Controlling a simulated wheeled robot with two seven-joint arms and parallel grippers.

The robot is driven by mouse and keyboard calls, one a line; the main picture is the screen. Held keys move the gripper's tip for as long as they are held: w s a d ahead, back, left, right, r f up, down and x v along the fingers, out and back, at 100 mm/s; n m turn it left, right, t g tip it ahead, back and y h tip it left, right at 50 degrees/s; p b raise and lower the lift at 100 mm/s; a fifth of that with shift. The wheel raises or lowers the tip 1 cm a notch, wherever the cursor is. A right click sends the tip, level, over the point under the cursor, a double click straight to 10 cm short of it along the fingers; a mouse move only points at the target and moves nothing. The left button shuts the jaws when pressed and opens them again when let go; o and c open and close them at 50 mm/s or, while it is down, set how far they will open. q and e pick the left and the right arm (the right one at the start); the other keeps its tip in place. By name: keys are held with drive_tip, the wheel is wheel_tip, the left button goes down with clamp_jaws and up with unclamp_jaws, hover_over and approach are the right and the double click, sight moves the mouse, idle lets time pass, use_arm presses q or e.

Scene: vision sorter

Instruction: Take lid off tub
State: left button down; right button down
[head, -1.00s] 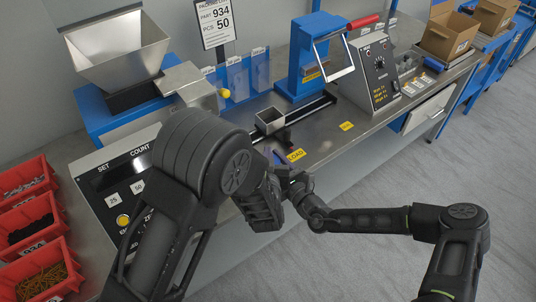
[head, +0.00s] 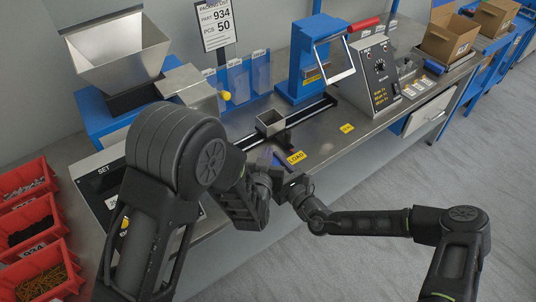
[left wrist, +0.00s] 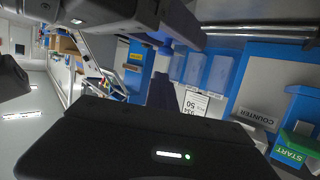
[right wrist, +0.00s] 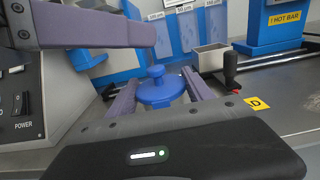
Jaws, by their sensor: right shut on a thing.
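A round blue lid (right wrist: 160,92) with a knob on top shows between the two fingers of my right gripper (right wrist: 165,88) in the right wrist view. My right gripper is shut on the tub, just off the bench's front edge in the head view. My left gripper (head: 264,186) is close beside it there, and its jaws are masked by the wrist.
The bench (head: 325,140) carries a small metal box (head: 270,123), a blue hot-bar press (head: 302,88), a control box (head: 375,75) and a hopper counter (head: 118,48). Red bins (head: 40,262) stand at the left. The floor at the right is open.

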use_arm(q)
drive_tip(key=c, duration=1.7)
unclamp_jaws()
use_arm(e)
drive_tip(key=shift+c, duration=1.6)
unclamp_jaws()
use_arm(q)
drive_tip(key=v, duration=0.7)
drive_tip(key=shift+s, duration=0.2)
drive_tip(key=shift+f+b, duration=0.35)
drive_tip(key=shift+b, duration=0.05)
use_arm(e)
drive_tip(key=v, duration=0.7)
drive_tip(key=shift+s+d, duration=0.25)
drive_tip(key=shift+s, duration=0.05)
